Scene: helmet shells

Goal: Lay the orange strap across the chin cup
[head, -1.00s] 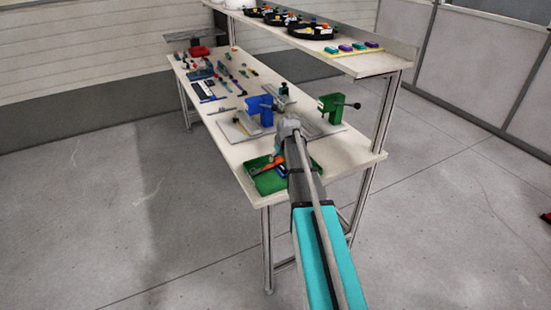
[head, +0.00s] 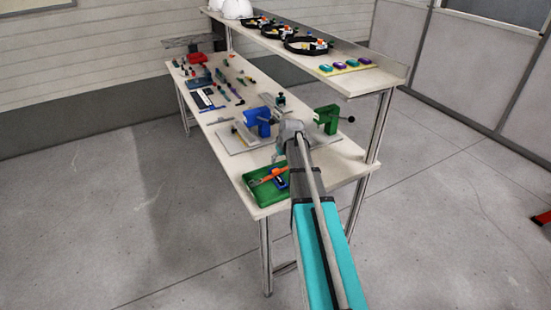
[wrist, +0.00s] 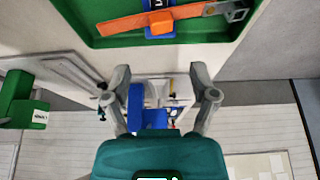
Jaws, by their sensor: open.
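The orange strap (head: 268,176) lies in a green tray (head: 254,198) at the near corner of the workbench. In the wrist view, the strap (wrist: 122,24) runs across the tray (wrist: 100,41), with a grey metal end at right. A blue piece with white marking (wrist: 158,5) lies beside it in the tray. My gripper (wrist: 160,72) is open and empty, its two fingers apart below the tray in the wrist picture. I cannot pick out the chin cup for certain.
A blue clamp (head: 257,117) and a green clamp (head: 327,116) stand on grey plates behind the tray. An upper shelf (head: 345,80) holds black helmet parts and several small coloured blocks. Tools lie along the far bench. The front right bench corner is clear.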

